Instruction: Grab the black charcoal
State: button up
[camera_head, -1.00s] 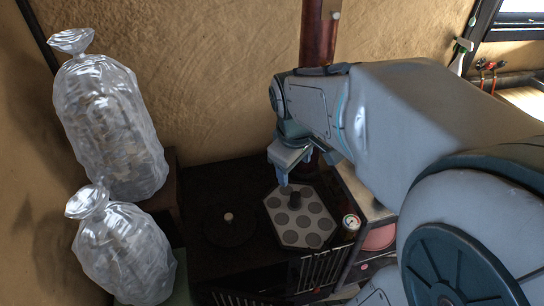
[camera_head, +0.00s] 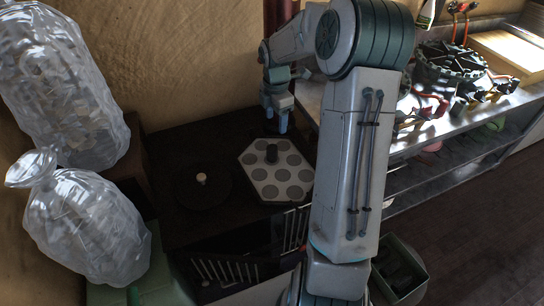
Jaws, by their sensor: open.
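How high the fingertips are above the plate is hard to tell.
The plate lies on a dark stove top (camera_head: 165,150), beside a round dark lid (camera_head: 205,192) with a pale knob. Two clear filled bags (camera_head: 85,225) stand at left. A metal bench (camera_head: 440,130) with several tools is at right. An open box (camera_head: 400,270) stands on the floor.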

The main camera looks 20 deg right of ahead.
aim_at(272, 147)
notch_tip(272, 147, down, 9)
jog(key=shift+w+f, duration=0.15)
jog(key=f, duration=0.2)
jog(key=a+f, duration=0.1)
jog(key=f, duration=0.1)
jog(key=shift+w+f, duration=0.1)
jog(key=shift+f, duration=0.5)
jog(key=c, duration=1.1)
